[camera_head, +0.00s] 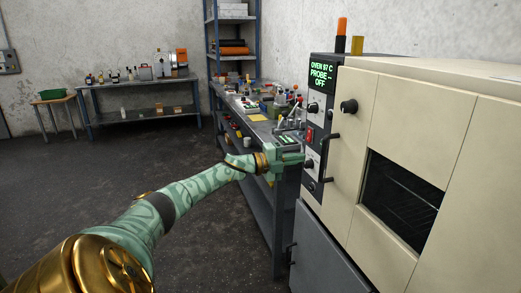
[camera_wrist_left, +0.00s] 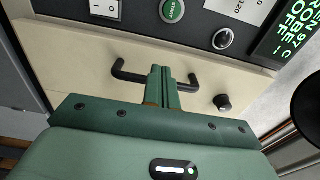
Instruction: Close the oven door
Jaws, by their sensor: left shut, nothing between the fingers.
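The oven (camera_head: 400,120) is a cream box on the right in the head view, with a dark window (camera_head: 400,195). Its cream front carries a black handle (camera_head: 326,180), which also shows in the left wrist view (camera_wrist_left: 127,75). I cannot tell whether a gap remains at the door's edge. My left gripper (camera_head: 300,158) is shut and empty at the handle. In the left wrist view its fingertips (camera_wrist_left: 163,72) overlap the middle of the handle and hide part of the bar; contact is unclear. My right gripper is not in view.
The dark control panel (camera_head: 315,135) with a green display stands beside the cream front. A black knob (camera_head: 348,106) sticks out above the handle. A cluttered bench (camera_head: 255,125) lies left of the oven, behind my left forearm. The floor (camera_head: 60,200) at left is clear.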

